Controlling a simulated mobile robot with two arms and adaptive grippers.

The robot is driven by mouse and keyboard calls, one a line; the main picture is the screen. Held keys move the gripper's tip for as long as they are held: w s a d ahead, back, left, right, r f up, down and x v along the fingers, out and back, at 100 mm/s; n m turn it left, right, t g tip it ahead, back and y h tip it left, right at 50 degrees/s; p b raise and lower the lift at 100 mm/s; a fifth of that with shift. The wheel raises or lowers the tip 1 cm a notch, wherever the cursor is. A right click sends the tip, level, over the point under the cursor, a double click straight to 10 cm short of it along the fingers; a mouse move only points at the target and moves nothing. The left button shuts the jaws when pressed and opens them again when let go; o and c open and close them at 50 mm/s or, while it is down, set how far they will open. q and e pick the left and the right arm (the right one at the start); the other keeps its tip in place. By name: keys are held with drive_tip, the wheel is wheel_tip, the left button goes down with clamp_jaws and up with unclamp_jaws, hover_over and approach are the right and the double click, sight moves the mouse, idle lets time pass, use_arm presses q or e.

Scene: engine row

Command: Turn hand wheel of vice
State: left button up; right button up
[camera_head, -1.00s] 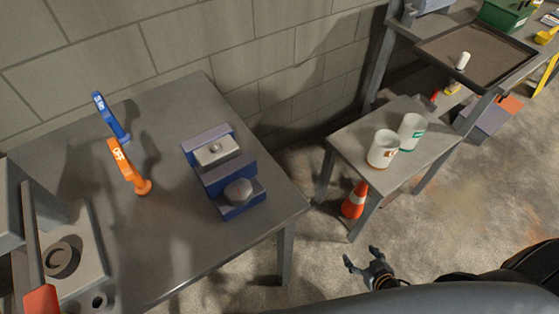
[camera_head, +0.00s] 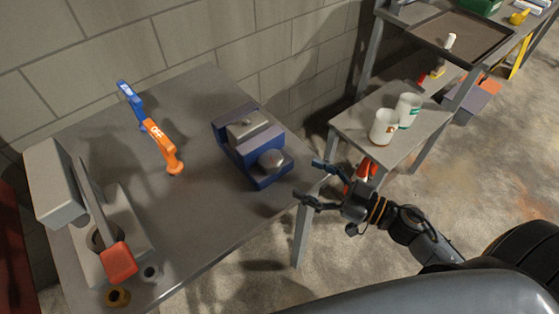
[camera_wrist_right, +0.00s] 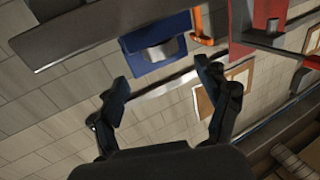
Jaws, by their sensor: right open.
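The blue vice (camera_head: 240,142) sits on the grey table, with a grey block on top. Its round grey hand wheel (camera_head: 272,160) is on the side facing my right gripper. My right gripper (camera_head: 306,180) is open and empty at the table's right edge, close to the wheel but apart from it. In the right wrist view the vice (camera_wrist_right: 142,66) and its pale wheel (camera_wrist_right: 158,52) lie beyond the open fingers (camera_wrist_right: 163,73). My left gripper is not in view.
A grey machine with a red-ended lever (camera_head: 118,262) stands at the table's front left.

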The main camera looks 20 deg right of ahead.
sight(277, 169)
drive_tip(key=p+x, duration=0.1)
drive_tip(key=x, duration=0.6)
drive_tip(key=shift+w+a, duration=0.1)
drive_tip(key=shift+w, duration=0.1)
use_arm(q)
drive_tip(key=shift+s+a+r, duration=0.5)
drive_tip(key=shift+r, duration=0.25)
use_arm(e)
drive_tip(key=shift+w+a, duration=0.3)
